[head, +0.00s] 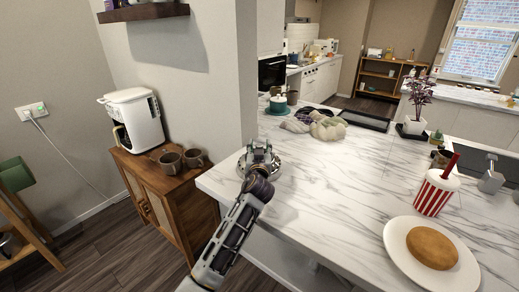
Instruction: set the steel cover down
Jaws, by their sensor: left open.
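The steel cover (275,168) looks like a shiny round piece at the left edge of the marble counter (322,178), close to the wall corner. My left gripper (260,150) is right over it and hides most of it. The left gripper is open. I cannot tell whether its fingers touch the cover. The cover appears to be at the counter top. My right gripper is out of view.
A wall corner (228,80) stands just behind the gripper. A teal pot (278,104) and cloths (327,128) lie farther back. A striped cup (433,195) and a white plate (396,248) with a round brown item stand at right. The counter's middle is clear.

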